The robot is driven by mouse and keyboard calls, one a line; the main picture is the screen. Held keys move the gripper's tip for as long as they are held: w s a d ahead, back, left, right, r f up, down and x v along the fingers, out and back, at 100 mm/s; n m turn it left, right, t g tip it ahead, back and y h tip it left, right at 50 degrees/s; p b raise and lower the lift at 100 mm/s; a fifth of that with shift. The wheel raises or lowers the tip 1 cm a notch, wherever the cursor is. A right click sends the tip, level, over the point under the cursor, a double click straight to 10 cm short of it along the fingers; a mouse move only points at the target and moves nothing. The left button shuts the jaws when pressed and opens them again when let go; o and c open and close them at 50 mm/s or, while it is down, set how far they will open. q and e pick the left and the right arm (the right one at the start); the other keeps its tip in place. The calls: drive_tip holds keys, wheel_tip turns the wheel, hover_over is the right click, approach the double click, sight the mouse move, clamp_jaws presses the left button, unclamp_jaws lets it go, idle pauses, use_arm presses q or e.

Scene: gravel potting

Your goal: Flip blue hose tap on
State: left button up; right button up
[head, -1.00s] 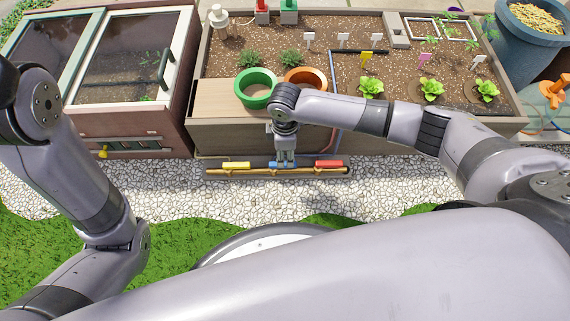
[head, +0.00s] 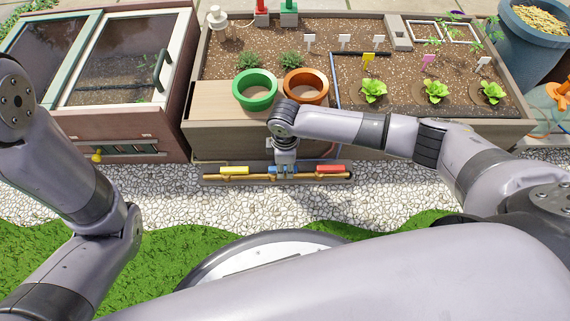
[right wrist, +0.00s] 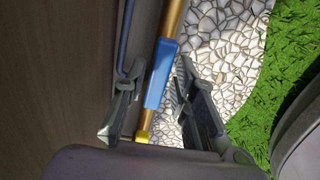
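The blue hose tap (head: 274,169) is a flat bar handle on a brass pipe low at the front of the planter, between a yellow and a red handle. My right gripper (head: 285,170) is down at it and partly hides it. In the right wrist view the blue handle (right wrist: 160,76) lies along the brass pipe (right wrist: 172,18). The open fingers of my right gripper (right wrist: 156,82) stand on either side of it, with visible gaps. My left arm shows at the left of the head view, but its gripper is out of view.
The yellow handle (head: 234,170) and red handle (head: 329,169) sit close on either side on the same pipe. The planter's wooden front (head: 225,142) rises right behind. Green (head: 255,88) and orange (head: 306,86) pots stand above. White gravel (head: 400,190) in front is clear.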

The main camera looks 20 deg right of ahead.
clamp_jaws()
idle(0.6)
